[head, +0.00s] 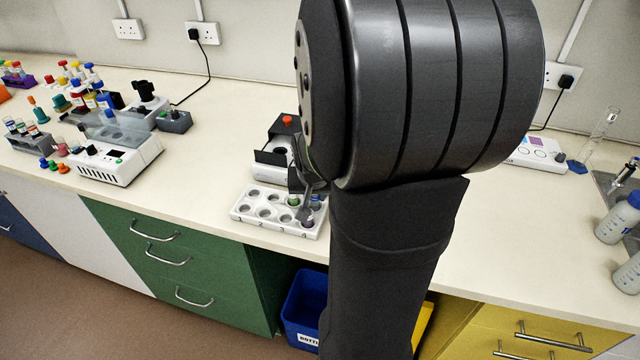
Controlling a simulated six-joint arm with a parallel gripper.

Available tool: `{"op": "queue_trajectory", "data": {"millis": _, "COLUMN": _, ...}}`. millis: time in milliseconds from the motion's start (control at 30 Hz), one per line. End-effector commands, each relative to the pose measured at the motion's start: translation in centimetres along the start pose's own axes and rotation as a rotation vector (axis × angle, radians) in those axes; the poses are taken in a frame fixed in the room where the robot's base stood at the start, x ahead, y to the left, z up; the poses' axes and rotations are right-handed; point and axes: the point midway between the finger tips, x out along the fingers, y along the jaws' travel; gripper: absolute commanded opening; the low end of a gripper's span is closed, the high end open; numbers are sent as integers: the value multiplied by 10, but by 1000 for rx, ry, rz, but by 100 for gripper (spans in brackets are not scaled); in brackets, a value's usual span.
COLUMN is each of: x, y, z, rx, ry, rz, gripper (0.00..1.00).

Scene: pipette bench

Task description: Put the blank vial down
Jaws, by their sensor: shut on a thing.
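A white rack (247,213) with round holes in two rows stands near the front edge of the bench, with numbers along its front. My gripper (307,208) is low over the right end of the rack, partly hidden by my arm. It is shut on a small vial (316,202) at the rack's right end. I cannot read a label on the vial, nor tell whether its base is in a hole. A green-capped vial (293,200) stands in the back row just left of the gripper. Most other holes in view look empty.
A dark and white device (275,150) with a red-orange knob stands right behind the rack. A white instrument (115,160), tube racks and colored caps fill the left. Bottles (620,217) stand far right. The bench left of the rack is clear. My arm hides the middle.

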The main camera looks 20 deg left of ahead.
Motion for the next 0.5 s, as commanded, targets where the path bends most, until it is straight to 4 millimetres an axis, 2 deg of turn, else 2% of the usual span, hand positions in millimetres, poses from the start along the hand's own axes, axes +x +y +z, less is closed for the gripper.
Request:
{"op": "queue_trajectory", "data": {"millis": 467, "x": 7, "y": 0, "z": 2, "rx": 0, "ry": 1, "rz": 0, "gripper": 0}}
{"op": "queue_trajectory", "data": {"millis": 500, "x": 7, "y": 0, "z": 3, "rx": 0, "ry": 1, "rz": 0, "gripper": 24}}
